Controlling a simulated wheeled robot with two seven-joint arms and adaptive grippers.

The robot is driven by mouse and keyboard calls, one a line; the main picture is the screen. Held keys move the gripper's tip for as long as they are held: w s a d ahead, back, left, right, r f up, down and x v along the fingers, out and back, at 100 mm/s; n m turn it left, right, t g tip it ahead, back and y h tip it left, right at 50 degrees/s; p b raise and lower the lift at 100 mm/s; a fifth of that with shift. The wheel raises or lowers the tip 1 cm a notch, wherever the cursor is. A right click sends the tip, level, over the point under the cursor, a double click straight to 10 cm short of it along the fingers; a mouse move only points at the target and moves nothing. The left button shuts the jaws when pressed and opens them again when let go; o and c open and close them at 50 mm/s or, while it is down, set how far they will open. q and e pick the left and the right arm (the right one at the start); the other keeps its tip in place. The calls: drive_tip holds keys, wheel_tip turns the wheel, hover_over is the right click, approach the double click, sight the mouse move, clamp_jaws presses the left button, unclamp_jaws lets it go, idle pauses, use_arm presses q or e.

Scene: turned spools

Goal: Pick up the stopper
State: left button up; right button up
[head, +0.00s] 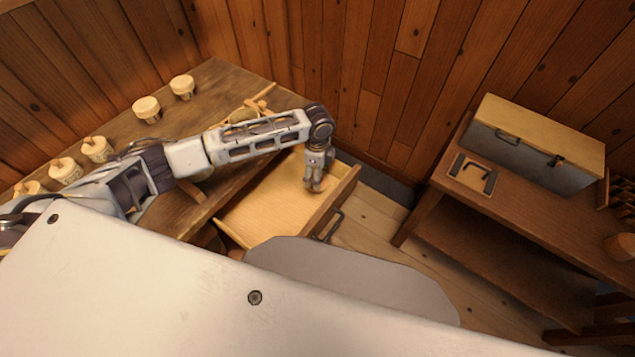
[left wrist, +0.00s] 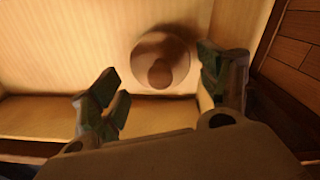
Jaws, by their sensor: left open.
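The stopper (left wrist: 160,66) shows in the left wrist view as a round pale disc with a darker knob on top. It rests on the floor of an open wooden drawer (head: 258,205). My left gripper (head: 314,188) reaches down into the drawer near its right end. In the left wrist view my left gripper (left wrist: 163,85) is open, with one finger on each side of the picture and the stopper between and beyond them. The fingers do not visibly touch it. In the head view the stopper is hidden behind my gripper. My right gripper is not in view.
Several lidded pots, including one (head: 146,110), stand on the workbench (head: 215,80) at left. The drawer's front wall (head: 335,205) is close to my gripper. A side table (head: 540,215) at right holds a box (head: 535,140) and a plate with a handle (head: 472,175).

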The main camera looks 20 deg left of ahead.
use_arm(q)
wheel_tip(320, 180, down, 2)
drive_tip(key=shift+f, duration=0.55)
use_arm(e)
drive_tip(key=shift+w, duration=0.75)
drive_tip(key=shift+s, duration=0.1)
